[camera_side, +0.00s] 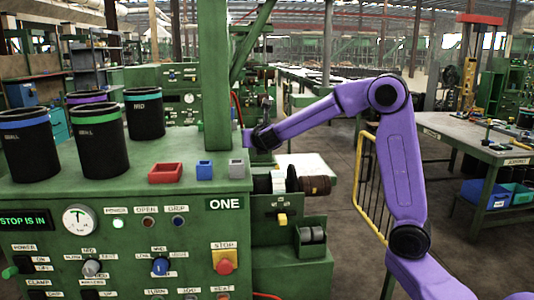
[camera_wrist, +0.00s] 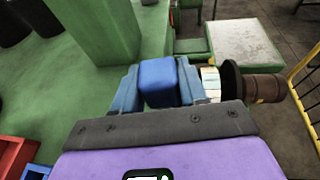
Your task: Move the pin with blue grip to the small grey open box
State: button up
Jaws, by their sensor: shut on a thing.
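My gripper (camera_wrist: 158,85) is shut on the pin with blue grip (camera_wrist: 157,82), whose blue block shows between the two fingers in the wrist view. The rest of the pin is hidden. In the side view my gripper (camera_side: 247,139) is raised above the green bench top, at the right edge of the green post, which hides its tip; I cannot make out the pin there. The small grey open box (camera_side: 236,168) stands near the front right edge of the bench top, lower than my gripper and apart from it.
A blue box (camera_side: 204,170) and a red open box (camera_side: 165,173) stand left of the grey box. The green post (camera_side: 213,75) rises close to my gripper. Several black sleeves (camera_side: 100,145) stand at the left. A dark spindle (camera_side: 307,185) projects at the bench's right.

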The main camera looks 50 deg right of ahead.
jog(key=s+a+r+n+g+y, duration=0.1)
jog(key=s+a+r+n+y, duration=0.3)
jog(key=a+r+n+y, duration=1.1)
jog(key=shift+w+d+f+n+y, duration=0.2)
jog(key=shift+d+f+y, duration=0.45)
jog(key=shift+f, duration=1.85)
jog(key=shift+s+d+f+n+y, duration=0.2)
jog(key=shift+d+f+y, duration=0.45)
jog(key=shift+f, duration=1.8)
jog(key=shift+w+d+f+n+y, duration=0.1)
jog(key=shift+d+f+n+y, duration=0.5)
jog(key=shift+f, duration=1.9)
jog(key=shift+a+f+m, duration=0.15)
jog(key=shift+a+m, duration=0.05)
jog(key=shift+m, duration=0.1)
jog(key=o, duration=1.1)
jog(key=shift+o, duration=0.2)
jog(key=shift+d, duration=0.1)
jog(key=v, duration=1.7)
jog(key=shift+d, duration=0.2)
